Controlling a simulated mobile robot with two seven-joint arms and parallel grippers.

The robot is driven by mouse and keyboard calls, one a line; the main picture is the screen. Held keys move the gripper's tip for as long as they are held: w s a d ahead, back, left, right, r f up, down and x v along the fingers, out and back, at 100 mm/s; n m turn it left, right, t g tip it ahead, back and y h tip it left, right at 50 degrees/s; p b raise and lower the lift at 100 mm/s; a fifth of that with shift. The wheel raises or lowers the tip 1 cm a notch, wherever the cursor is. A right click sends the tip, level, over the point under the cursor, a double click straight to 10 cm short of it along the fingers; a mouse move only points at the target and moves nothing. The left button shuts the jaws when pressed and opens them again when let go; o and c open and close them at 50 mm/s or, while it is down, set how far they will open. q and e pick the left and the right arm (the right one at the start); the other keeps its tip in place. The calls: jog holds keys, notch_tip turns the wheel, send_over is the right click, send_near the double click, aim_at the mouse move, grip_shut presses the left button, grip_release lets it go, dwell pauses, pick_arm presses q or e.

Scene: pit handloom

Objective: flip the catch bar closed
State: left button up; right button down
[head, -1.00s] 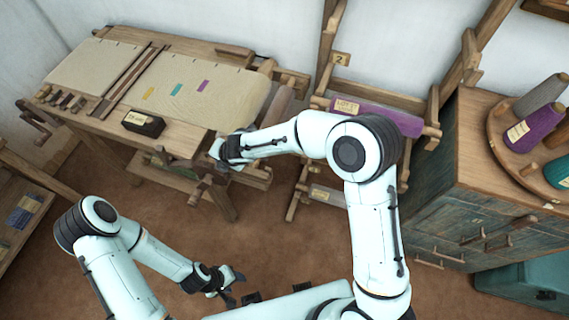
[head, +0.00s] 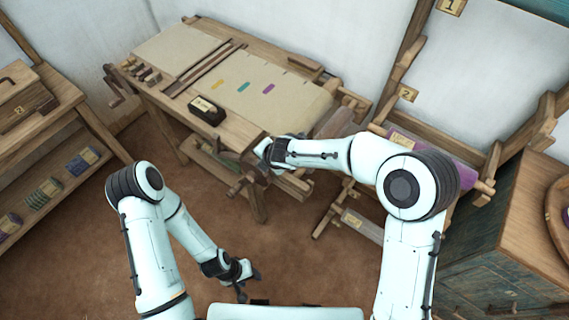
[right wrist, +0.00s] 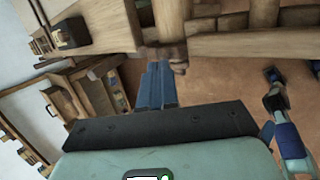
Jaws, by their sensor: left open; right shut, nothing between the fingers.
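The wooden loom (head: 285,118) stands at upper middle in the head view, with cream cloth stretched on it. My right gripper is at its front right corner in the head view, its fingertips mostly hidden there. In the right wrist view the right gripper's blue fingers (right wrist: 158,72) are shut and empty. Their tips are close to a short wooden block (right wrist: 165,52) on the loom's frame; I cannot tell whether they touch, or whether this block belongs to the catch bar. My left gripper (head: 249,283) is open and empty, low over the floor, well away from the loom.
A black box (head: 207,116) with a label sits on the loom's front edge. A purple roll (head: 455,168) lies on the rack to the right. A wooden cabinet (head: 515,215) stands at far right, and shelves (head: 55,135) at left. Brown floor is clear between my arms and the loom.

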pick_arm(q)
jog(key=shift+t, duration=0.3)
jog(key=shift+w+r+p, duration=0.75)
jog(key=shift+w+r, duration=0.8)
jog(key=shift+w, duration=0.2)
pick_arm(e)
notch_tip(320, 180, up, 10)
jog(key=a, duration=0.2)
jog(key=shift+s+a, duration=0.15)
jog(key=shift+a, duration=0.2)
